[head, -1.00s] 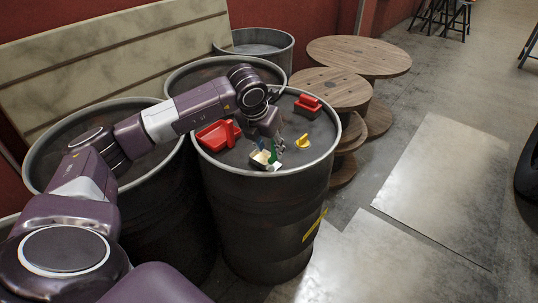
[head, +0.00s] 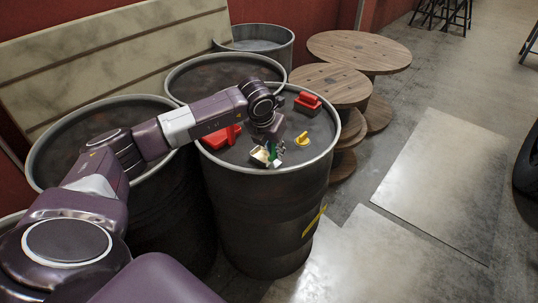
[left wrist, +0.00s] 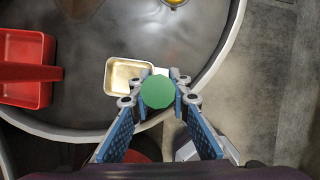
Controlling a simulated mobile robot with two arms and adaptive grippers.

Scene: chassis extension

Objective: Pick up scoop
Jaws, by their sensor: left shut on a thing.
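The scoop has a small cream, metal-like pan (head: 260,155) and a green handle. It is at the near edge of the black drum's top (head: 245,160) in the head view. My left gripper (head: 275,150) is above the drum, pointing down, and is shut on the scoop's handle. In the left wrist view the round green handle end (left wrist: 158,91) sits between the fingertips of my left gripper (left wrist: 158,96), and the pan (left wrist: 122,75) is just left of them. I cannot tell whether the scoop touches the drum top. My right gripper is not in view.
A red scoop-like tray (head: 220,137), a yellow piece (head: 302,139) and a red object (head: 307,103) are also on the drum top, which has a raised rim. Other drums stand left and behind. Wooden spools (head: 358,47) stand at the back right.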

